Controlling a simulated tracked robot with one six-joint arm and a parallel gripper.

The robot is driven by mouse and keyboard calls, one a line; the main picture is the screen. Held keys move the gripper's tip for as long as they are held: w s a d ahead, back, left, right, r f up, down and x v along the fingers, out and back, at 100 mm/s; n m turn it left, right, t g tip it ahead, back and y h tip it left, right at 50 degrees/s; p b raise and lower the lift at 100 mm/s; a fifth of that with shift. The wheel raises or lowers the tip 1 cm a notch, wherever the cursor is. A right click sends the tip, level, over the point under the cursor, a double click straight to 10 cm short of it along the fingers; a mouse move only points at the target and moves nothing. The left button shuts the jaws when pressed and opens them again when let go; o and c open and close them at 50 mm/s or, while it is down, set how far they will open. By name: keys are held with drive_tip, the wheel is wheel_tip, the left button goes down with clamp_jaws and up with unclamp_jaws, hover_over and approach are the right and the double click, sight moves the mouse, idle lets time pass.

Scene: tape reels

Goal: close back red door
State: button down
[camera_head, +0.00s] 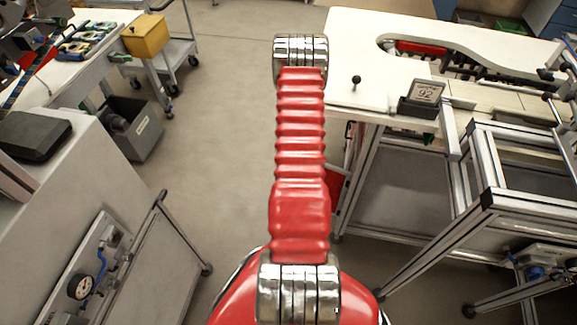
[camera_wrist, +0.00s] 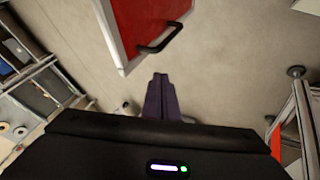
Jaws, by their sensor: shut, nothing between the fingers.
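The red door (camera_wrist: 138,22) shows at the top of the wrist view as a red panel in a pale metal frame. A black bar handle (camera_wrist: 161,39) sits on it near its lower corner. The door stands out over the floor; its hinge side is out of view. My gripper (camera_wrist: 160,78) is shut and empty, its dark fingers together just below the door's lower corner and the handle, apart from both in the picture. In the head view my red arm hides the gripper, and a small red patch (camera_head: 336,184) shows beside the arm under the white table; I cannot tell if it is this door.
A grey cabinet (camera_head: 70,170) stands at the left. The floor (camera_head: 225,130) between them is clear. Shelving (camera_wrist: 40,85) holds rolls.

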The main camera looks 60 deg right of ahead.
drive_tip(key=v, duration=0.8)
drive_tip(key=c, duration=2.3)
unclamp_jaws()
drive_tip(key=shift+w+a, duration=0.15)
drive_tip(key=shift+w, duration=0.05)
drive_tip(key=o, duration=0.3)
drive_tip(key=shift+w+d+f, duration=0.2)
drive_tip(key=shift+w+d, duration=0.2)
drive_tip(key=shift+w, duration=0.35)
drive_tip(key=shift+o, duration=0.8)
drive_tip(key=d+m, duration=0.1)
drive_tip(key=m+g, duration=0.1)
drive_tip(key=m, duration=0.1)
drive_tip(key=shift+d+f, duration=0.35)
drive_tip(key=shift+f, duration=0.05)
drive_tip(key=m+g, duration=0.1)
drive_tip(key=m, duration=0.2)
drive_tip(key=f+m+g, duration=0.1)
drive_tip(key=m, duration=0.3)
drive_tip(key=s+f+m+y, duration=0.1)
drive_tip(key=m, duration=0.3)
drive_tip(key=shift+d+f+g, duration=0.1)
drive_tip(key=shift+f+g, duration=0.1)
drive_tip(key=shift+g, duration=0.2)
